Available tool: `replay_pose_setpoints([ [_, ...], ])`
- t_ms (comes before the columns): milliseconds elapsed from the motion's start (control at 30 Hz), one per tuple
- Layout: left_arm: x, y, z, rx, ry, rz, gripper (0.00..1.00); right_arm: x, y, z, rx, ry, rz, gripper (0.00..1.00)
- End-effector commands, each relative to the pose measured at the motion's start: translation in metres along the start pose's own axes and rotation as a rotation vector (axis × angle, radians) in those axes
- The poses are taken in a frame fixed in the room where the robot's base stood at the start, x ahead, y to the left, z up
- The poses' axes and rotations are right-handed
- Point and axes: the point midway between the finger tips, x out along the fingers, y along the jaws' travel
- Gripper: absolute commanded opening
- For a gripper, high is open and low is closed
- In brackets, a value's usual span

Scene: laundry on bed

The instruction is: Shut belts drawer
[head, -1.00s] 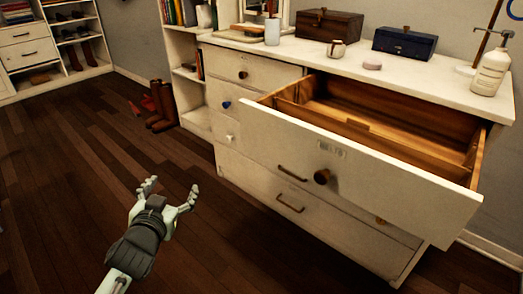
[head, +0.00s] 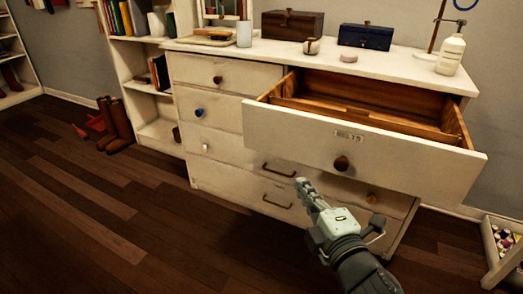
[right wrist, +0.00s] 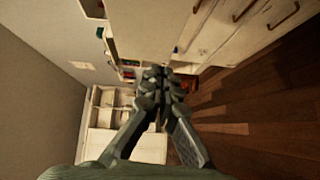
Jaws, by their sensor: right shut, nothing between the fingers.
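The belts drawer (head: 300,130), with a plate reading "BELTS" and a dark round knob (head: 341,163), is pulled well out of the white dresser (head: 228,137) at the top right. The inside that shows is bare wood. My right gripper (head: 308,190) is shut and empty. In the head view it appears below and left of the knob, apart from the drawer front. In the right wrist view its fingers (right wrist: 162,82) meet at the tips. My left gripper is out of view.
Below are other drawers, with bar handles (head: 278,171) and small knobs, all shut. Boxes (head: 292,24), a jar and a pump bottle (head: 450,54) stand on the dresser top. A low crate (head: 503,254) is at the right.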

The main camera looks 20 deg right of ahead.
Motion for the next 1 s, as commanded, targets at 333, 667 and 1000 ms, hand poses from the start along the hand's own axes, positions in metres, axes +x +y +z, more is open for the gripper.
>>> replay_pose_setpoints([
  [333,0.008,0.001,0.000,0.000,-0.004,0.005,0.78,0.029,0.021,-0.011,-0.078,0.040,0.062,0.00],
  [667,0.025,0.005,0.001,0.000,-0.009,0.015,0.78,0.100,0.024,-0.014,-0.075,0.038,0.059,0.00],
  [1000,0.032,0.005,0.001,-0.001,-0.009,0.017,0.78,0.126,0.025,0.012,-0.075,0.038,0.055,0.00],
])
